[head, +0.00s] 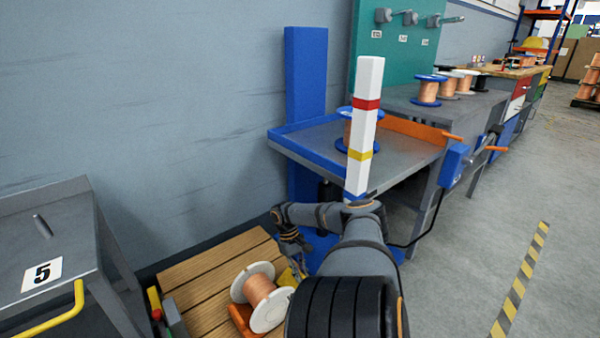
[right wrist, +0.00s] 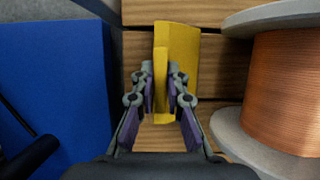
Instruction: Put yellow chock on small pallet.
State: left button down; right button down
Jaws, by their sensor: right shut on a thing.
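The yellow chock (right wrist: 180,55) is between the fingers of my right gripper (right wrist: 161,88) in the right wrist view, with wooden slats behind it. My right gripper is shut on its upright part. In the head view the right gripper (head: 296,254) is low over the right part of the small wooden pallet (head: 205,268), and a bit of yellow chock (head: 288,277) shows below it. The pallet slats also show in the right wrist view (right wrist: 220,13). I cannot tell whether the chock touches the slats. My left gripper is out of view.
A copper wire spool (head: 262,292) with white flanges lies on the pallet, close beside the chock, with an orange chock (head: 243,320) against it. A blue lift base (right wrist: 60,80) stands on the other side. A grey cart (head: 45,230) marked 5 is at left.

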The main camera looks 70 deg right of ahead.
jog(key=c, duration=1.4)
grip_release()
jog(key=p+v, duration=0.5)
jog(key=v, duration=0.7)
jog(key=shift+d, duration=0.1)
